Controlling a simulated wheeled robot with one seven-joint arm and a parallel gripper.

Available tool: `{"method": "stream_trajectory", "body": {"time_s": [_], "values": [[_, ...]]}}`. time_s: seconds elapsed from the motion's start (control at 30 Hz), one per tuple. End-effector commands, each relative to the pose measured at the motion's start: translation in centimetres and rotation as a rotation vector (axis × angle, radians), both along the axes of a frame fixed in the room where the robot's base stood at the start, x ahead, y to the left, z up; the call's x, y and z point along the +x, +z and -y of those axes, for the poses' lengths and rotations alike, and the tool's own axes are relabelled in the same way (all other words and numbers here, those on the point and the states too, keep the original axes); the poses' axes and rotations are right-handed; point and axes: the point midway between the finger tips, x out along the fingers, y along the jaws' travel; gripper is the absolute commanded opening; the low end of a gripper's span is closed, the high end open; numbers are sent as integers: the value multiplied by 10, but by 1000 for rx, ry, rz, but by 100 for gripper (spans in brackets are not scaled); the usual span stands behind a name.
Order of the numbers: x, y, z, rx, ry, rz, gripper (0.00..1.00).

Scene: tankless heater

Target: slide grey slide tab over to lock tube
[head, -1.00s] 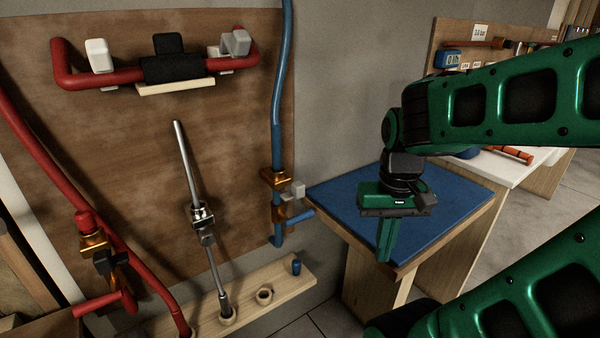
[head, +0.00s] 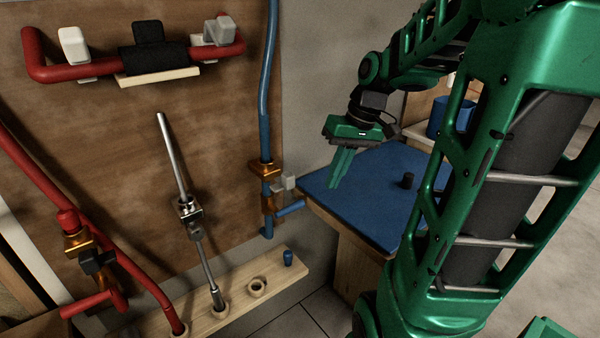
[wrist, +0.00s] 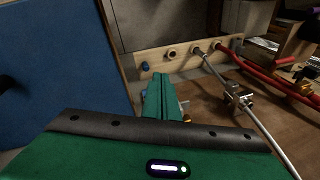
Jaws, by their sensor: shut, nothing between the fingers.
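Light grey tabs sit on the red pipe (head: 48,73) at the top of the board: one tab (head: 73,46) on the left, another (head: 220,30) on the right, with a black block (head: 147,58) between them. A silver tube (head: 171,148) stands tilted with a metal fitting (head: 187,207); the fitting also shows in the wrist view (wrist: 238,96). A pale grey handle (head: 289,183) sits by the blue pipe (head: 264,100). I cannot tell which is the task's tab. My gripper (head: 336,184) is shut and empty, over the blue tabletop, right of the blue pipe and apart from it.
A wooden ledge (head: 236,293) with holes runs below the board and holds a small blue peg (head: 288,257). The blue table (head: 375,212) carries a black knob (head: 408,181). A red pipe (head: 35,170) runs down the left. Free air lies in front of the board.

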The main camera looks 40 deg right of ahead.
Motion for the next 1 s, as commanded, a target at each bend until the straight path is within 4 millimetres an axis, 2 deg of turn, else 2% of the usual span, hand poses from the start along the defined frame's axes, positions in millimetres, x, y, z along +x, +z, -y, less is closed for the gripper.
{"method": "stream_trajectory", "body": {"time_s": [0.03, 0.1, 0.2, 0.3, 0.5, 0.63, 0.77, 1.0], "values": [[17, 3, 13, 23, 30, 30, 0], [39, 10, 26, 56, 91, 84, 0], [63, 17, 45, 100, 175, 159, 0], [77, 23, 62, 136, 248, 225, 0], [87, 30, 82, 181, 340, 312, 0], [89, 30, 84, 192, 363, 332, 0], [94, 22, 77, 196, 367, 335, 0], [108, -11, 56, 195, 369, 332, 0]]}}
